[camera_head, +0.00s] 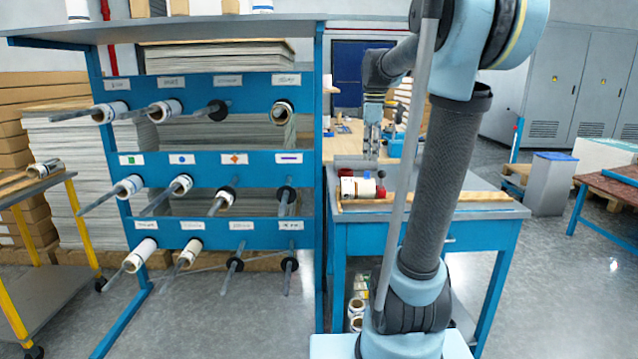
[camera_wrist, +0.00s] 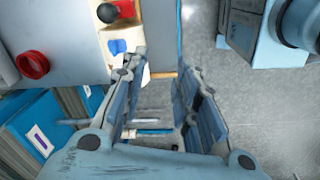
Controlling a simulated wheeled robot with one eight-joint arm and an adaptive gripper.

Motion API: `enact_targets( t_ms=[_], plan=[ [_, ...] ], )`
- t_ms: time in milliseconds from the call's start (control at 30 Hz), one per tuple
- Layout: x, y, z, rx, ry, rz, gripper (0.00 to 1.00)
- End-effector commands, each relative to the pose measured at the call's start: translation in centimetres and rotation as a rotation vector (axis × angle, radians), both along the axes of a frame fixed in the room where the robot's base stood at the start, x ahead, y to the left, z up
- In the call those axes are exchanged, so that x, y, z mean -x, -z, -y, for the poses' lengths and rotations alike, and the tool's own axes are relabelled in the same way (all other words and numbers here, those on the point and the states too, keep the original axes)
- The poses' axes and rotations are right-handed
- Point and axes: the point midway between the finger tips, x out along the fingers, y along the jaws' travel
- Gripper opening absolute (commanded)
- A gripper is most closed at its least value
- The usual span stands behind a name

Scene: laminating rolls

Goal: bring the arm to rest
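My gripper (camera_head: 372,128) hangs above the blue-legged table (camera_head: 425,228) in the head view, pointing down. In the wrist view its two fingers (camera_wrist: 163,75) are spread apart with nothing between them; table edge and grey floor show through the gap. My arm stands upright at right of centre in the head view and hides part of the table. In the wrist view a pale block with a blue mark (camera_wrist: 117,47) is beside the left finger.
A blue rack (camera_head: 220,175) with several rolls on pegs stands left of the table. A yellow-legged cart (camera_head: 25,275) is at far left. A red ring (camera_wrist: 32,65) lies on the table in the wrist view. Open floor (camera_head: 560,270) shows to the right, before grey cabinets (camera_head: 565,85).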

Motion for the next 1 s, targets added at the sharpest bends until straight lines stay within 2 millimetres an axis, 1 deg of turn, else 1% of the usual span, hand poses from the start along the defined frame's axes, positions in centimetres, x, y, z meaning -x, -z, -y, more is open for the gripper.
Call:
enact_targets(
  t_ms=[33,100,267,467,667,800,900,1000],
  plan=[
    [1.6,0.7,0.0,-0.002,0.050,0.006,0.28],
    [3.5,1.8,0.1,-0.006,0.127,0.017,0.28],
    [7.8,4.4,0.1,-0.017,0.305,0.039,0.28],
    [13.1,8.3,0.2,-0.036,0.525,0.066,0.28],
    [17.9,12.9,0.2,-0.063,0.745,0.091,0.28],
    [21.1,16.4,0.3,-0.085,0.898,0.109,0.28],
    [23.2,19.0,0.3,-0.101,1.004,0.118,0.28],
    [24.9,21.4,0.3,-0.118,1.096,0.128,0.28]
  ],
)
